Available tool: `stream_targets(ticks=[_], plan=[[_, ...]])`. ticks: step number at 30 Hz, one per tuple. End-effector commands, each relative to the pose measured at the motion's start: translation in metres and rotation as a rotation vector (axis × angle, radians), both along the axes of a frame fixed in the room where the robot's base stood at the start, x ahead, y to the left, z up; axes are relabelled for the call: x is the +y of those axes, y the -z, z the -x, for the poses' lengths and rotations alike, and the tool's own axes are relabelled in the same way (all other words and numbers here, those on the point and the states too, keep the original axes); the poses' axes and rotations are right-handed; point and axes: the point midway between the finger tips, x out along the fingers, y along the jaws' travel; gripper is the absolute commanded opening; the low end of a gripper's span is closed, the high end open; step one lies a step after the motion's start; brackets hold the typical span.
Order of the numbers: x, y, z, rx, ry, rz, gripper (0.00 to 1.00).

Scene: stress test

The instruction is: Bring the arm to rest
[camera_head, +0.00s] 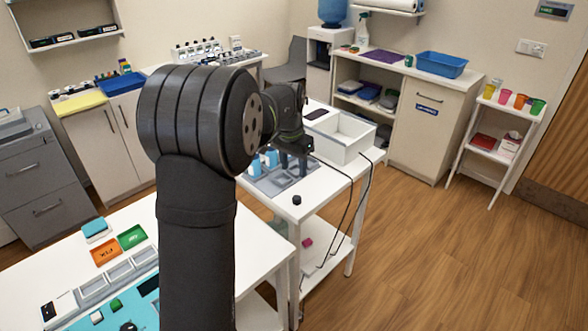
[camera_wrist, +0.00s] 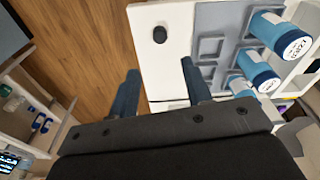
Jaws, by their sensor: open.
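My gripper (camera_wrist: 160,85) is open, with its two dark fingers apart and nothing between them in the wrist view. In the head view my black arm rises in the foreground and bends toward the white cart (camera_head: 328,193). My gripper (camera_head: 296,158) hangs there above or beside the cart top, partly hidden by my arm. A grey panel (camera_wrist: 208,47) with square recesses lies on the cart. Several blue cylinders with white ends, one of them a labelled blue cylinder (camera_wrist: 266,27), stand on it to the right of the fingers.
A small black knob (camera_head: 297,200) sits near the cart's front edge. An open white bin (camera_head: 357,150) stands at the cart's back, and dark cables (camera_head: 342,215) hang over its side. A white table with an orange tray (camera_head: 106,250) is at front left. Floor is clear at right.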

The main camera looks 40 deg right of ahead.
Motion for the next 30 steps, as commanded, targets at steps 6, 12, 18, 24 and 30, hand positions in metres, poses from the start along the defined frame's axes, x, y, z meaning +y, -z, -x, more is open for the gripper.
stream_targets(ticks=[6, 12, 18, 24, 30], plan=[[0.0, 0.001, 0.0, 0.0, 0.0, 0.0, 0.45], [-0.002, 0.02, 0.0, 0.001, 0.0, -0.002, 0.45], [-0.007, 0.058, -0.001, 0.002, 0.0, -0.003, 0.45], [-0.011, 0.098, -0.001, 0.002, 0.0, -0.002, 0.45], [-0.015, 0.113, -0.003, -0.002, 0.001, 0.006, 0.45]])
